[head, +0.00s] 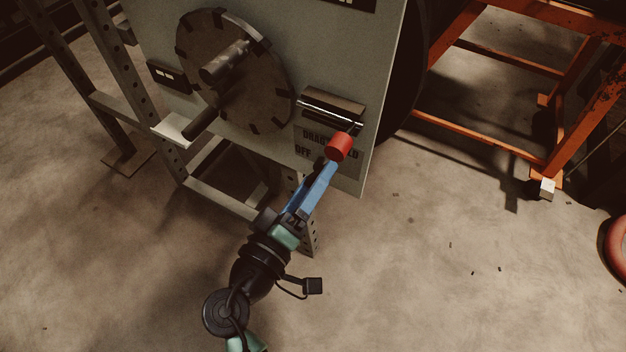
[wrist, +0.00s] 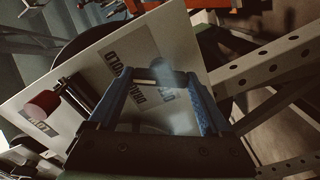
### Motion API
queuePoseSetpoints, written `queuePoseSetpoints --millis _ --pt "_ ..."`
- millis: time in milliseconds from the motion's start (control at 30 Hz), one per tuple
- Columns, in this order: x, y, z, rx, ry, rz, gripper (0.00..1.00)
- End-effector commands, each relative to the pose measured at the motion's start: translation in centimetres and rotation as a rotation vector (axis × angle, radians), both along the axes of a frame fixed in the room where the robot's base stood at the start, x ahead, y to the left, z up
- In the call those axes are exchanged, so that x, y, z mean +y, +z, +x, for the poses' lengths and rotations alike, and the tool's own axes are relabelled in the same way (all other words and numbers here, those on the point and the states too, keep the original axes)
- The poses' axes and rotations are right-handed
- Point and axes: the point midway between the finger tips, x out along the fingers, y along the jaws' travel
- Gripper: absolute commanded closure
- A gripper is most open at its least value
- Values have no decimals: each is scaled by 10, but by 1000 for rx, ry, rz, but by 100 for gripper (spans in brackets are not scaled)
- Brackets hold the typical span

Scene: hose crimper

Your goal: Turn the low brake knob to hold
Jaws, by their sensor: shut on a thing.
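The low brake knob (wrist: 168,77) is dark and sits on the grey panel, between my blue fingertips in the wrist view. In the head view it is mostly hidden behind the fingers and a red-tipped lever. My gripper (wrist: 158,80) is shut on this knob, and its blue fingers (head: 318,183) reach up to the panel's lower right part. A printed label (head: 304,151) with "OFF", "DRAG" and "HOLD" lies around the knob, partly covered. I cannot tell which word the knob points at.
A lever with a red end (head: 340,147) stands out close above my fingertips; the red end also shows in the wrist view (wrist: 42,104). A large dark wheel with handles (head: 222,75) is at upper left.

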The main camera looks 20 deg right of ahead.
Motion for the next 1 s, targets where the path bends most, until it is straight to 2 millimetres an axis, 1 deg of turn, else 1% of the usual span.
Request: queuePoseSetpoints --millis 33,67,100,133,367,467,533,667,900,1000 --pt "1 0 0 -2 2 5 73" --pt "1 -1 0 -2 2 5 12" --pt "1 0 0 -2 2 4 5" --pt "1 0 0 -2 1 4 0" --pt "1 0 0 -1 1 2 0" --pt "5 0 -3 1 2 1 0" --pt "11 1 -7 1 3 1 0" --pt "31 3 -22 2 6 1 0" --pt "73 3 -55 2 7 2 0" --pt "86 3 -67 0 4 1 0"
